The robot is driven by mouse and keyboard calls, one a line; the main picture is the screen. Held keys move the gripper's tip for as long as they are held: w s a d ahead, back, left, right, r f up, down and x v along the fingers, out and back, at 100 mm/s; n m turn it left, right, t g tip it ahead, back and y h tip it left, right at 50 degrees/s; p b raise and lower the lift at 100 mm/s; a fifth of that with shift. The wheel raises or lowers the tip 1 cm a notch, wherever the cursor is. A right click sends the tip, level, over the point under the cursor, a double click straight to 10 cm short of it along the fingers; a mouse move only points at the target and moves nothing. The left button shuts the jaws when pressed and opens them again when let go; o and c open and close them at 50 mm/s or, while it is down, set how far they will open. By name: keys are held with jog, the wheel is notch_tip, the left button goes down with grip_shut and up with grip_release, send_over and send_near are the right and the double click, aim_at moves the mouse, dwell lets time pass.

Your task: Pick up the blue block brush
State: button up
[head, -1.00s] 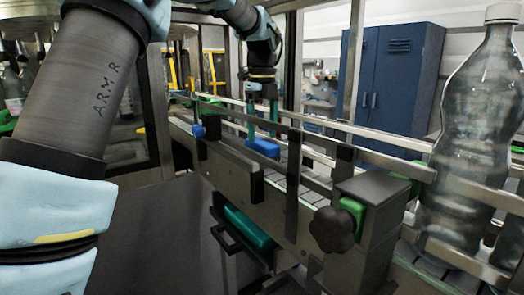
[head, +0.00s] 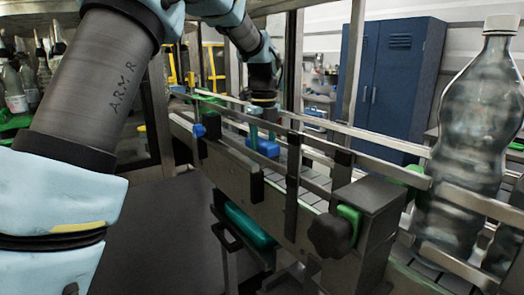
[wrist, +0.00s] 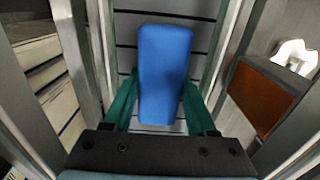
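The blue block brush (head: 263,148) lies on the conveyor between its rails. In the wrist view the brush (wrist: 164,72) shows as a long blue block, seen from above and pointing away from the wrist. My gripper (head: 262,138) is pointed down over it, with teal fingers. In the wrist view my gripper (wrist: 161,100) is open, with one finger along each side of the brush near its closer half. A narrow gap shows at the sides. The fingertips' lower ends are partly hidden, and contact is not visible.
Metal guide rails (head: 355,152) run along both sides of the conveyor, close to my gripper. A large clear bottle (head: 466,140) stands on the conveyor at the right. A black knob (head: 330,235) sticks out at the front. A blue cabinet (head: 390,85) stands behind.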

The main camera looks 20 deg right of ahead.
grip_shut()
jog(key=shift+r, duration=0.1)
